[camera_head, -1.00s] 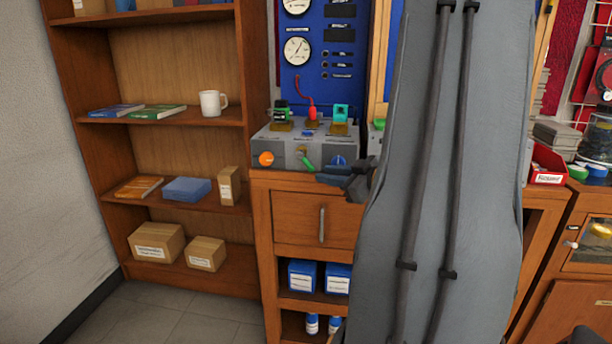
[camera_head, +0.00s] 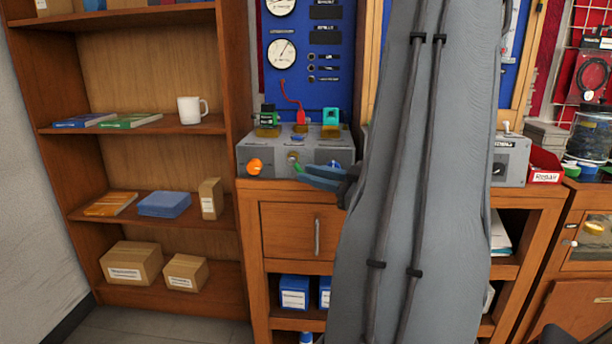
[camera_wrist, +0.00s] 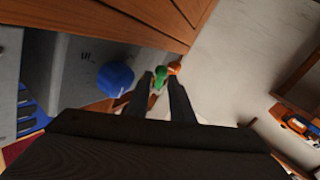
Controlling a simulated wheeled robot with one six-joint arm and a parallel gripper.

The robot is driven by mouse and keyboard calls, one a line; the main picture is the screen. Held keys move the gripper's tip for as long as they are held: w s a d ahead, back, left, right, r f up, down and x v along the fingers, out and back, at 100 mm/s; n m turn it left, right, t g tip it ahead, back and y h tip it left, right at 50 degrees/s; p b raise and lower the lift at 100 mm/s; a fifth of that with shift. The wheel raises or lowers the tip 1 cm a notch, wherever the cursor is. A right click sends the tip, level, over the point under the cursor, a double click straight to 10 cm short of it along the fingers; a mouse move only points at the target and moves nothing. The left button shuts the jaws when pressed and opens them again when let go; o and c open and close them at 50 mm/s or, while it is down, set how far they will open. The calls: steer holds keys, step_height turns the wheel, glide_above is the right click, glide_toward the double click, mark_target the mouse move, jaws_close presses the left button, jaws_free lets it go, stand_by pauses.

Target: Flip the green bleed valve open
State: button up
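The green bleed valve (camera_head: 297,166) is on the front of the grey bench unit (camera_head: 325,156), right of the orange knob (camera_head: 254,167). My gripper (camera_head: 303,177) is at its lever, partly covering it in the head view. In the wrist view the green lever (camera_wrist: 160,77) shows between the tips of my two dark fingers (camera_wrist: 161,82), which are apart. Whether either finger touches it I cannot tell. The orange knob (camera_wrist: 175,67) shows just past the fingertips, and the blue knob (camera_wrist: 115,78) is left of the fingers.
Green, red and teal fittings stand on top of the unit, below the blue gauge panel (camera_head: 325,70). A wooden drawer (camera_head: 287,230) is under it. A bookcase (camera_head: 232,90) stands at left. My arm hides the bench's middle.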

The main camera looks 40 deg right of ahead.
steer(key=shift+x, duration=0.9)
steer(key=shift+c, duration=0.5)
jaws_close()
steer(key=shift+r, duration=0.1)
